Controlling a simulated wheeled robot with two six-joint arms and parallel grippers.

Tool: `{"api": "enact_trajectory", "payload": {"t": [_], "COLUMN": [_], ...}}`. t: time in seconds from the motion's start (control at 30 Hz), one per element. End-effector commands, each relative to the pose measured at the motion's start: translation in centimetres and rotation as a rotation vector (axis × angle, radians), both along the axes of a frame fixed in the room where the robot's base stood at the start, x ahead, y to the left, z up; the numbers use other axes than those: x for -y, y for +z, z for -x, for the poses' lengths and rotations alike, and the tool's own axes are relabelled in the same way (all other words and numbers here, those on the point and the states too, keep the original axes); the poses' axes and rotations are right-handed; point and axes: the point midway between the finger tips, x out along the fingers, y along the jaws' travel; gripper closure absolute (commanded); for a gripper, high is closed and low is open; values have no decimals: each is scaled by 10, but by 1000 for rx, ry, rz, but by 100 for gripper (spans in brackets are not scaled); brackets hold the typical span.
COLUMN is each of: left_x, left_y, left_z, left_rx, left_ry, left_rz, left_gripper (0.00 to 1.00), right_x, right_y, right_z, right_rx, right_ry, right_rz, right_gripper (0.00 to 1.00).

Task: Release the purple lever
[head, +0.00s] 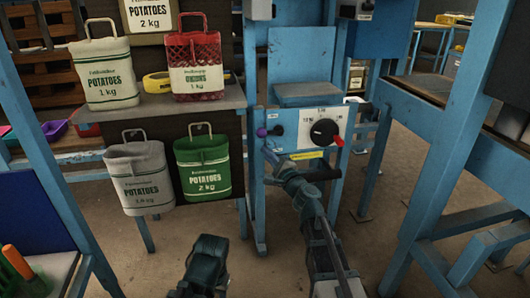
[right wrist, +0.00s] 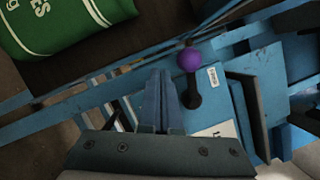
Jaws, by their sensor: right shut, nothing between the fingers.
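The purple lever (head: 262,132) is on the front of the blue machine, left of the white dial panel. In the right wrist view its purple ball (right wrist: 189,60) sits on a short dark stem, clear in front of the machine. My right gripper (head: 268,155) is just below and right of the lever in the head view. In the right wrist view its fingers (right wrist: 162,78) are together and empty, to the left of the ball, apart from it. My left arm's end (head: 205,262) is low in the head view; its fingers cannot be made out.
The dial panel (head: 322,128) has a black knob with a red tip. Left of the machine, a rack holds potato sacks (head: 202,165) and a red onion sack (head: 194,66). A blue frame (head: 445,150) stands at right. Floor between is open.

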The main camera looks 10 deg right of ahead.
Motion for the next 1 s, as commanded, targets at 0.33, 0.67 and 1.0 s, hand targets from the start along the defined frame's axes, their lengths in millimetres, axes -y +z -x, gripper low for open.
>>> {"api": "enact_trajectory", "payload": {"t": [0.33, 0.67, 1.0], "left_x": [0, 0, 0], "left_y": [-38, -51, -50], "left_z": [0, 0, 0], "left_rx": [2, 2, 2], "left_ry": [0, 0, 0], "left_rz": [1, 1, 1], "left_gripper": [50, 50, 50], "right_x": [10, 15, 13], "right_y": [-38, -51, -51], "right_z": [61, 102, 101], "right_rx": [0, 0, 0], "right_ry": [1, 1, 7], "right_rz": [0, 0, 9], "right_gripper": [100, 100, 100]}}
